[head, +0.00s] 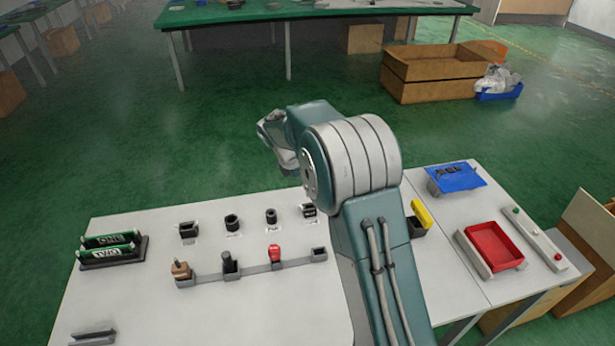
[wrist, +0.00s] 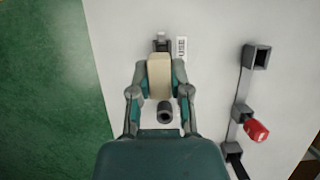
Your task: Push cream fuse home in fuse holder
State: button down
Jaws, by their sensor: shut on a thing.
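In the wrist view my gripper (wrist: 160,88) is shut on the cream fuse (wrist: 159,72), a pale block held between its two fingers. The fuse holder (wrist: 161,42), a small dark grey fixture, shows just beyond the fuse's far end, beside a label reading "USE". The fuse covers part of the holder, and I cannot tell whether it touches or sits inside it. In the head view the fuse holder (head: 309,210) is at the right end of the back row of fixtures. My gripper and the fuse are not visible there; my arm fills the middle.
A dark round socket (wrist: 165,113) lies between and below my fingers. A grey rail holds a red plug (wrist: 257,130) and an empty slot (wrist: 257,58) to the right. In the head view, a red tray (head: 494,245) and a yellow part (head: 422,213) are right of my arm.

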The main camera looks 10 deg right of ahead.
jog(key=shift+f, duration=1.45)
jog(key=shift+f, duration=2)
dwell(0.5)
jog(key=c, duration=0.5)
grip_release()
jog(key=v, duration=1.2)
